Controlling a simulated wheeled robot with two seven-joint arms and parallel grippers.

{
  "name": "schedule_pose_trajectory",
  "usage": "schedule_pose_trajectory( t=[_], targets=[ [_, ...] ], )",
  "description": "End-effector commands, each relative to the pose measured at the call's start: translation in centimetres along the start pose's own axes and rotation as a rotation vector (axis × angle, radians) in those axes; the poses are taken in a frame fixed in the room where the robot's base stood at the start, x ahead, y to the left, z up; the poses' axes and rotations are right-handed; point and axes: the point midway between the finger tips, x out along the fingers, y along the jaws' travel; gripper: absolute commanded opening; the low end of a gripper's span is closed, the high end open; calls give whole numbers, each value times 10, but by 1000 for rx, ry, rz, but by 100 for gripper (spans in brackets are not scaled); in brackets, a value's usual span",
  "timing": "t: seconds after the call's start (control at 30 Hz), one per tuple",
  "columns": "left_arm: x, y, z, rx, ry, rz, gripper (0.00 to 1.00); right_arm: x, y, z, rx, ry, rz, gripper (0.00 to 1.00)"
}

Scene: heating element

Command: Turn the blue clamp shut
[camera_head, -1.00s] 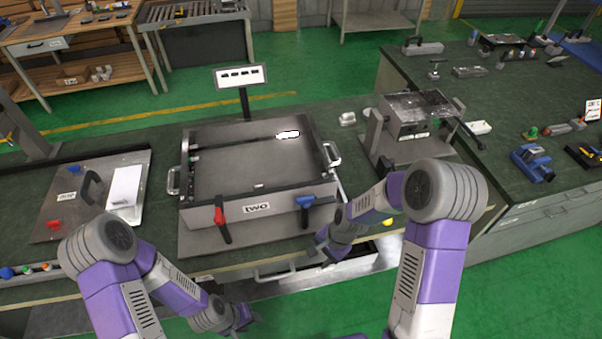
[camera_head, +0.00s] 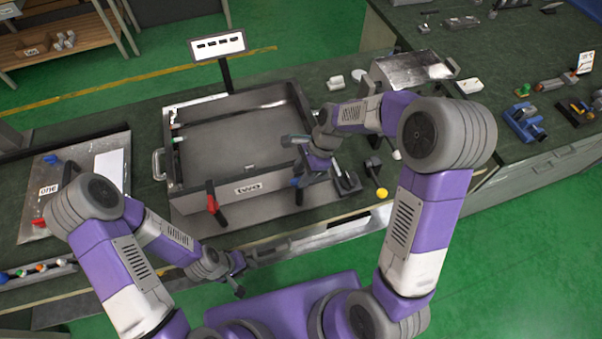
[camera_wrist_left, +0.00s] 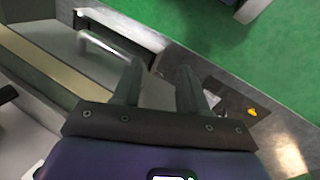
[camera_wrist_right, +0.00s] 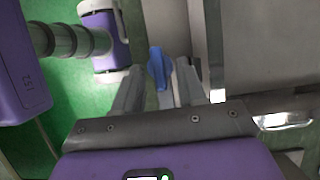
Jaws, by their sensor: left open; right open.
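The blue clamp (camera_head: 297,184) is on the front wall of the grey box marked "two" (camera_head: 238,188), near its right end. My right arm partly hides it from the head. In the right wrist view the blue clamp handle (camera_wrist_right: 157,66) appears between the fingertips of my right gripper (camera_wrist_right: 161,78). The gripper is open, and I cannot tell whether it touches the handle. In the head view my right gripper (camera_head: 302,155) is over the box's right front corner. My left gripper (camera_head: 243,275) is open and empty, low in front of the bench edge.
A red clamp (camera_head: 213,202) is on the left of the box front. A sign (camera_head: 218,45) stands behind the box. A plate with a white sheet (camera_head: 109,170) lies at left. A yellow knob (camera_head: 382,193) is right of the box. A metal device (camera_head: 412,70) stands at back right.

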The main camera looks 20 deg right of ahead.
Motion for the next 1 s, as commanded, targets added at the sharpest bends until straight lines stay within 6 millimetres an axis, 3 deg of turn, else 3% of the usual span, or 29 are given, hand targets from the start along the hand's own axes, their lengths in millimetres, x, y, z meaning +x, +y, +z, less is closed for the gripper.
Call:
schedule_pose_trajectory(
  t=[0.37, 0.67, 1.0],
  targets=[
    [1, 0, 0, 0, -1, 0, 43, 10, 0, 0, -1, -1, -1, 40],
    [1, 0, 0, 0, 0, 0, 43, 10, 0, 0, -1, 0, -1, 0],
    [1, 0, 0, 0, 0, 0, 43, 10, 0, 1, -2, -1, -1, 0]
  ],
)
